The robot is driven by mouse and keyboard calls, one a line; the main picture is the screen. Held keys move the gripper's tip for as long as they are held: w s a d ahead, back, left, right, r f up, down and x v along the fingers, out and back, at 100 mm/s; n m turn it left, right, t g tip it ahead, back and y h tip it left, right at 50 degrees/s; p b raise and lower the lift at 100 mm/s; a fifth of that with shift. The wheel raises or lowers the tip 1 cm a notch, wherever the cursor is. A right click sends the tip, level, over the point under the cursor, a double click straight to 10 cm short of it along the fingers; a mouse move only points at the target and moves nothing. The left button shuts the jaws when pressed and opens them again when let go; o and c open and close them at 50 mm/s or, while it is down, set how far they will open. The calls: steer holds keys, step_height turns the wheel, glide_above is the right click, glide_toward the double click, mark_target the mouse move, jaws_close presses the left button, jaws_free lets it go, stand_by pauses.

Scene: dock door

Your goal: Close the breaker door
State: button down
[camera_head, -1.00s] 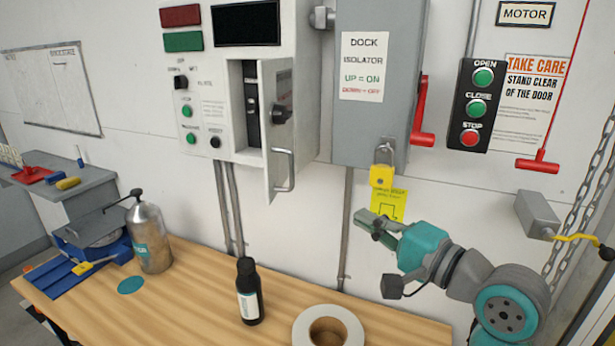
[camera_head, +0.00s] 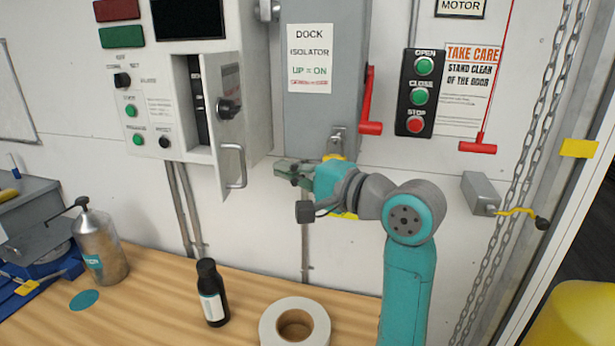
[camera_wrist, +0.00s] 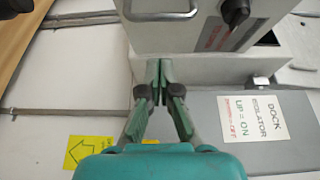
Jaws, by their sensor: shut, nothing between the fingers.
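The breaker door (camera_head: 229,130) stands open on the front of the light grey control cabinet (camera_head: 163,88), swung outward toward me. It has a black knob and a metal pull handle (camera_head: 237,166) near its lower edge. The dark breaker slot (camera_head: 199,100) shows to its left. My gripper (camera_head: 283,170) is shut and empty, to the right of the door and a little apart from the handle. In the wrist view the fingertips (camera_wrist: 160,66) point at the cabinet, near the door's edge (camera_wrist: 195,30); I cannot tell if they touch it.
The grey dock isolator box (camera_head: 325,90), with a red lever (camera_head: 369,105), is just right of the cabinet, close behind my gripper. A wooden bench (camera_head: 160,300) below holds a black bottle (camera_head: 211,292), a tape roll (camera_head: 294,325) and a metal spray bottle (camera_head: 99,248).

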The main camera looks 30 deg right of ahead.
steer(key=shift+w+a, duration=0.4)
steer(key=shift+a, duration=0.3)
steer(key=shift+w+a, duration=0.45)
steer(key=shift+a, duration=0.25)
steer(key=shift+w+a, duration=0.4)
steer(key=shift+a, duration=0.3)
